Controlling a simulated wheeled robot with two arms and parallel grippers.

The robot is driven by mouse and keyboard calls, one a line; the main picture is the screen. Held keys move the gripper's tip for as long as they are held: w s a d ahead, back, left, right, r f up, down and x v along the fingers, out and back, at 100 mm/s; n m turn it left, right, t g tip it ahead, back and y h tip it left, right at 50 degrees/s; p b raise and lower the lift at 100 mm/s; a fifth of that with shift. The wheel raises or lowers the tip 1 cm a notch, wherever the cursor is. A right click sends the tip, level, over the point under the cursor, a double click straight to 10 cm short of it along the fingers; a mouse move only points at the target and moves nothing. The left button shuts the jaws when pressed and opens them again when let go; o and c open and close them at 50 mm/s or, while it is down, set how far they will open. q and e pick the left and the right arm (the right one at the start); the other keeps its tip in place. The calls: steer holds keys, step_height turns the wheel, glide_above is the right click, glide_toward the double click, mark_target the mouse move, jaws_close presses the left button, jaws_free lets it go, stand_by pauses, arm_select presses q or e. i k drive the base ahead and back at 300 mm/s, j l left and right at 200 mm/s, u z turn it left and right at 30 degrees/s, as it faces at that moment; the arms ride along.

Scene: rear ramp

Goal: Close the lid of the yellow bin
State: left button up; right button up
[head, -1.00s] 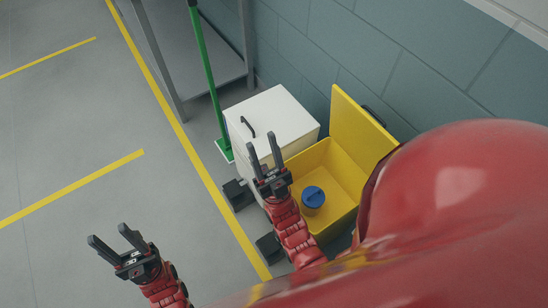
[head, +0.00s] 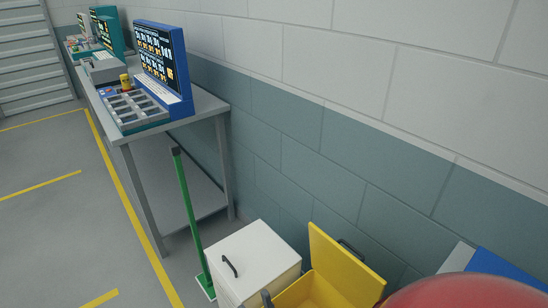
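The yellow bin (head: 325,289) stands at the bottom of the head view, and its lower part is cut off by the frame edge. Its yellow lid (head: 340,262) is open, standing up at the back on the wall side, with a dark handle (head: 350,247) behind it. My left gripper is out of view.
A white bin (head: 255,255) with a dark handle stands left of the yellow bin. A green-handled broom (head: 187,215) stands beside a grey table (head: 212,103) bearing a blue display board (head: 163,62). Open floor lies at left; a block wall is behind.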

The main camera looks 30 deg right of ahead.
mark_target(360, 285)
steer(key=j, duration=0.5)
steer(key=k+j+z, duration=0.1)
steer(key=j, duration=0.4)
steer(key=k+j, duration=0.1)
steer(key=j, duration=0.4)
steer(key=z, duration=1.7)
